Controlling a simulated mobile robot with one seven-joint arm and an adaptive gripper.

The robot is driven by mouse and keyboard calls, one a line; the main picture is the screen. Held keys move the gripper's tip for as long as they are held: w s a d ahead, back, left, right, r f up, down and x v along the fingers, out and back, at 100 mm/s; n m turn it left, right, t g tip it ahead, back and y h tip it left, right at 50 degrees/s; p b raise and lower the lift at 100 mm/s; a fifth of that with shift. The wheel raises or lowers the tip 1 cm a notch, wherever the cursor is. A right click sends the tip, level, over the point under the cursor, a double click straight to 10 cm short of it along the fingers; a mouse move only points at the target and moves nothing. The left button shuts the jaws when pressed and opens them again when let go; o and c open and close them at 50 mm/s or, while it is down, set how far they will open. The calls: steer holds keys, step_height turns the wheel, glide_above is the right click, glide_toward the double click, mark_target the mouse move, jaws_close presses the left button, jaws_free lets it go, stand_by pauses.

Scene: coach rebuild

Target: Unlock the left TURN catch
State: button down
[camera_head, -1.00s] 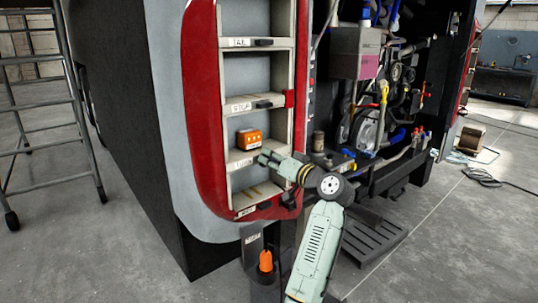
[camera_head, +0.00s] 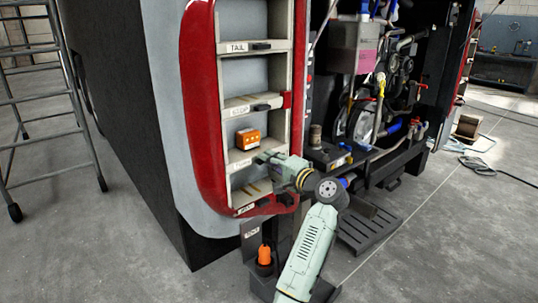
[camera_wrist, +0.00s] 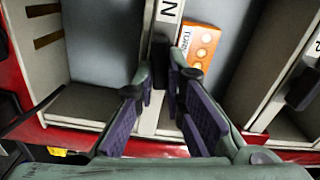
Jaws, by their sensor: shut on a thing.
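The TURN catch (camera_wrist: 160,62) is a small dark piece on the pale shelf bar, seen between my fingers in the wrist view. In the head view my gripper (camera_head: 262,157) covers it. My gripper also shows in the wrist view (camera_wrist: 161,80), with its two fingertips closed on the catch from both sides. The bar's white label (camera_wrist: 170,12) shows only a letter N there; the label (camera_head: 240,164) is also partly seen in the head view. How far the catch is turned cannot be told.
An orange box (camera_head: 248,139) stands just above the TURN bar, close to my right finger in the wrist view. The STOP catch (camera_head: 262,107) and TAIL catch (camera_head: 261,46) are higher. The red frame (camera_head: 203,150) borders the compartments. An open engine bay lies right.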

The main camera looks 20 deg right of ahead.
steer(key=shift+m+p, duration=0.4)
steer(key=shift+m, duration=0.4)
steer(key=shift+f, duration=0.1)
steer(key=c, duration=1.7)
jaws_free()
steer(key=shift+o, duration=0.2)
steer(key=v, duration=1.2)
